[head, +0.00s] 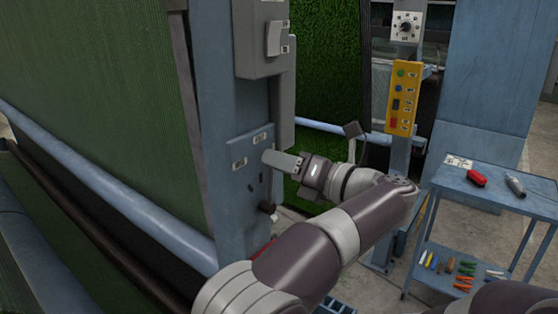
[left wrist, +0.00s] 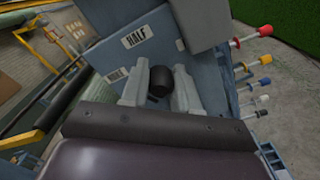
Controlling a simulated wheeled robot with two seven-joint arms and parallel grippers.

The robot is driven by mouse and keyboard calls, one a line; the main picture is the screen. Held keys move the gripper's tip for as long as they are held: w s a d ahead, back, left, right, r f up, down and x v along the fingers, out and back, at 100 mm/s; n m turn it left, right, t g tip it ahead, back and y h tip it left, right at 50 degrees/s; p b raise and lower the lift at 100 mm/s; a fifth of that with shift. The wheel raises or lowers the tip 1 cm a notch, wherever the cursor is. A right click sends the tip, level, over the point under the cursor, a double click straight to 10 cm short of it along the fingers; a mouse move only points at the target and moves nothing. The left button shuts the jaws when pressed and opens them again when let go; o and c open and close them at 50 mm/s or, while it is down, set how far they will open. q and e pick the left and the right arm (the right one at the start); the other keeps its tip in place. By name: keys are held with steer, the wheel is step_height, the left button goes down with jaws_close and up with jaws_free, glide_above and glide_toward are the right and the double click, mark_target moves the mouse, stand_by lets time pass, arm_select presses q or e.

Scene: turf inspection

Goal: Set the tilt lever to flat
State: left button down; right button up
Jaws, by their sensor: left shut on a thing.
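The tilt lever shows in the left wrist view as a round black knob (left wrist: 158,83) between the two pale fingers of my left gripper (left wrist: 160,76). The gripper is shut on it. In the head view my left gripper (head: 272,158) reaches from the right to the blue-grey post (head: 221,130), and its fingers hide the lever. A plate reading HALF (left wrist: 135,40) is just beyond the fingertips in the left wrist view. A second plate (left wrist: 116,75) is to the left, its word too small to be sure of. My right gripper is out of view.
A grey switch box (head: 259,45) is above on the post. Knobs in several colours (left wrist: 240,69) stick out at the right in the left wrist view. A yellow button panel (head: 402,97) and a blue tool cart (head: 490,195) stand to the right. Green turf (head: 95,110) hangs left.

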arm_select(q)
steer(key=shift+w+f, duration=0.15)
steer(key=shift+f, duration=0.15)
steer(key=c, duration=0.9)
jaws_free()
steer(key=shift+o, duration=0.3)
steer(key=shift+a, duration=0.15)
steer(key=shift+r, duration=0.1)
